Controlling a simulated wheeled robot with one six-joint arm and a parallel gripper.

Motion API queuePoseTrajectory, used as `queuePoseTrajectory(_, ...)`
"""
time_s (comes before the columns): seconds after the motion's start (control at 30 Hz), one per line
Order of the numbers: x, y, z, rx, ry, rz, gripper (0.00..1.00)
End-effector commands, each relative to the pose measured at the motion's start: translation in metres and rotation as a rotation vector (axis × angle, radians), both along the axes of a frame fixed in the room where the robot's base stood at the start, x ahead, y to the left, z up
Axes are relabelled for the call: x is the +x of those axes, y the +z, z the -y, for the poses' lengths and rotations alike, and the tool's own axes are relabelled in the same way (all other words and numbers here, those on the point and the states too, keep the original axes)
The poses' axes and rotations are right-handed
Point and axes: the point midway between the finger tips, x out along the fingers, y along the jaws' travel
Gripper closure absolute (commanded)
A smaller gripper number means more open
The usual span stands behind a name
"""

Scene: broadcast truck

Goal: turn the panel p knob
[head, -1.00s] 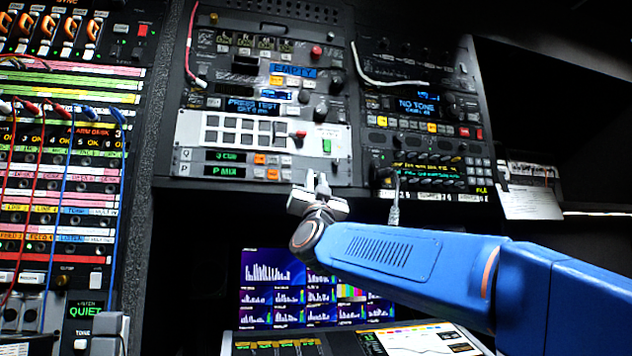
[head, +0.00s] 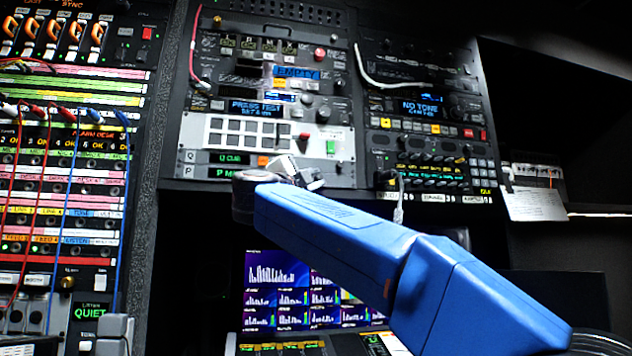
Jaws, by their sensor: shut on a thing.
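Panel P (head: 189,171) is the lower light strip in the middle rack, labelled P at its left end. Its green display (head: 225,172) shows text starting "P M", and the rest is covered by my arm. My gripper (head: 298,170) is at the right part of panel P, seen from behind, with its pale jaws tilted. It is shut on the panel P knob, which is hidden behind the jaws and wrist.
Panel Q (head: 189,157) lies directly above, with a "Q CUE" display and orange buttons. A monitor (head: 290,290) stands below my arm. A shelf opens at right.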

Motion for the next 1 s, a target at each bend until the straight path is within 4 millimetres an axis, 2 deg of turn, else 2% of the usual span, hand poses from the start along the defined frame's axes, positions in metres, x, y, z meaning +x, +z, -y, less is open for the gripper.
queuePoseTrajectory(0.4, 0.0001, 0.0036, -0.0019, 0.260, -0.001, -0.075, 1.00)
queuePoseTrajectory(1.0, -0.0005, 0.0052, -0.0015, 0.372, -0.004, -0.108, 1.00)
